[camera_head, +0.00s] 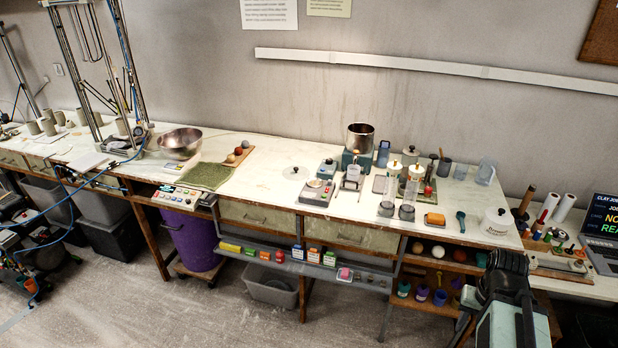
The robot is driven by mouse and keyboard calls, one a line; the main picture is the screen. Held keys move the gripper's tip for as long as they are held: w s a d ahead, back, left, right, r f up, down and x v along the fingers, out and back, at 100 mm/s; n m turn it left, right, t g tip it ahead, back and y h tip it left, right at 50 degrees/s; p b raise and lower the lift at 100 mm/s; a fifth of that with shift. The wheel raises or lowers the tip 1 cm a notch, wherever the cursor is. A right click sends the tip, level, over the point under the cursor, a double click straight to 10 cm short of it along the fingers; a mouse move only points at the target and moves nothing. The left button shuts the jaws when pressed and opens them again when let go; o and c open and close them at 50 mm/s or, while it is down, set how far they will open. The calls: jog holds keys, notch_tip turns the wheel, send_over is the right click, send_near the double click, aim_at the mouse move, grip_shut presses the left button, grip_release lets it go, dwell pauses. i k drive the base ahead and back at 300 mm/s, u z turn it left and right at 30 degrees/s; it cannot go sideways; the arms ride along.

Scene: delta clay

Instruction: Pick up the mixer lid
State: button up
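A pale, flat round disc with a small dark knob (295,173) lies on the white worktop, left of the mixer; it looks like the mixer lid. The mixer (358,148) has a steel bowl on a teal base, and the bowl's top is uncovered. My arm rises at the lower right, in front of the table. Its dark end, my gripper (507,263), is far to the right of the lid and apart from it. The fingers are too small and dark to make out, so I cannot tell if they are open.
A scale-like device (318,190) stands close right of the lid, and a green mat (206,176) lies to its left. Clear cylinders (387,200) and a white lidded tub (497,222) stand further right. A steel bowl (180,143) is at left. Worktop around the lid is mostly bare.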

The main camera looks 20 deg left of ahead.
aim_at(292, 173)
jog(key=u, duration=0.5)
jog(key=i, duration=1.35)
jog(key=u, duration=1.15)
jog(key=i, duration=1.3)
jog(key=u, duration=1.1)
jog(key=k, duration=1.45)
jog(key=u, duration=1.7)
jog(key=i, duration=0.1)
jog(key=u, duration=0.05)
